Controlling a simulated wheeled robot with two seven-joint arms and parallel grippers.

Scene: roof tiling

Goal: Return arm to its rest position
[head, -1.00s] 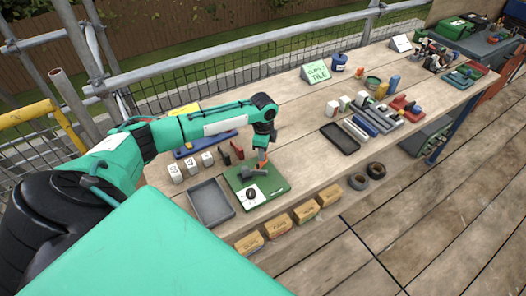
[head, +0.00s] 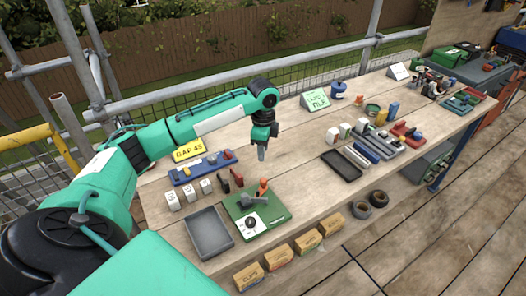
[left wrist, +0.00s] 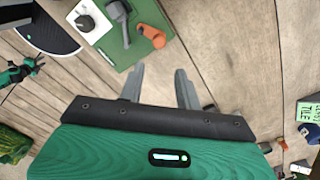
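My left arm comes in from the left in the head view, and its gripper (head: 262,150) hangs above the wooden bench (head: 310,135), pointing down. In the left wrist view the two grey fingers of the left gripper (left wrist: 158,88) stand apart with nothing between them. The green board (head: 268,232) with a dark tool, an orange-handled piece and a white card with a black knob lies below and in front of the gripper, apart from it. My right gripper does not show.
A grey tray (head: 208,236) lies left of the green board. Small white blocks, a blue rack (head: 200,168) and a yellow sign (head: 189,150) stand behind it. A black tray (head: 341,165) and a green sign (head: 315,101) are further right. Bare wood lies around the gripper.

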